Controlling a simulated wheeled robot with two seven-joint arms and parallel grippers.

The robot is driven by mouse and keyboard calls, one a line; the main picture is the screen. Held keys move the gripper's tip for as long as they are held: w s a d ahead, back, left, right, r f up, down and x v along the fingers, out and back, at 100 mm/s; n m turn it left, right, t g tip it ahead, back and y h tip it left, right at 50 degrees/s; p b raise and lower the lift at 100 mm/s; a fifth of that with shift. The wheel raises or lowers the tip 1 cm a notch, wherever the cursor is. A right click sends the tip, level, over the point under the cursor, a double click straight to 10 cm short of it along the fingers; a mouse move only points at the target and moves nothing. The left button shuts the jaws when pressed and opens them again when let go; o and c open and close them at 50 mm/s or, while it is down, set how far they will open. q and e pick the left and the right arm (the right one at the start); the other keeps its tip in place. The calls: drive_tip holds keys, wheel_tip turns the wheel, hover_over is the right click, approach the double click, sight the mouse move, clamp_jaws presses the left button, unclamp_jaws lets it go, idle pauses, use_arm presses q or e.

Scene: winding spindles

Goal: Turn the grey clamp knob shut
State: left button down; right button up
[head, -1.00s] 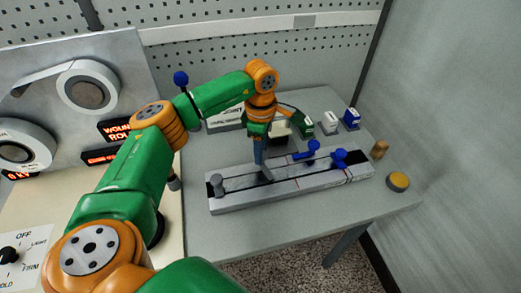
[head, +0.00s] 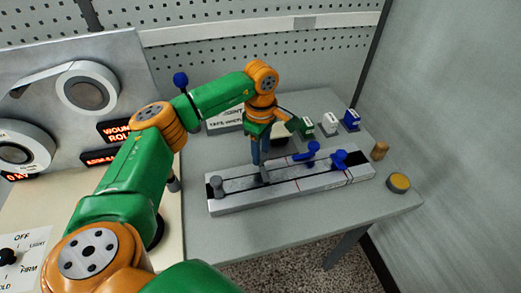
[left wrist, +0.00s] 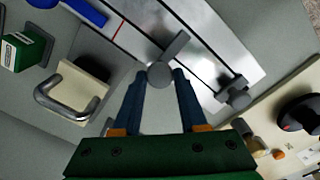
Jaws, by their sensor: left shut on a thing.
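My left gripper (head: 262,164) points down at the rail (head: 233,200) on the table. In the left wrist view the left gripper (left wrist: 160,80) has its two dark blue fingers on either side of a grey knob (left wrist: 160,73) with a flat bar handle. It is shut on that knob, which in the head view is mostly hidden by the fingers. The bar points to the upper right in the wrist view. A second grey knob (head: 216,183) stands at the rail's left end; it also shows in the wrist view (left wrist: 236,92). My right gripper is not in view.
Two blue knobs (head: 313,148) (head: 339,157) sit farther right on the rail. Green, white and blue labelled blocks (head: 328,124) stand behind. A yellow button (head: 398,182) is at the table's right edge. A panel with reels (head: 88,90) stands at left.

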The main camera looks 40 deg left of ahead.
sight(262, 155)
use_arm(q)
drive_tip(key=shift+c, duration=2.3)
unclamp_jaws()
drive_tip(key=shift+d, duration=0.1)
drive_tip(key=shift+w+r, duration=0.1)
drive_tip(key=shift+r, duration=0.2)
wheel_tip(262, 155, up, 6)
drive_tip(key=shift+r+b, duration=0.1)
drive_tip(key=shift+b, duration=0.55)
drive_tip(key=shift+r, duration=0.15)
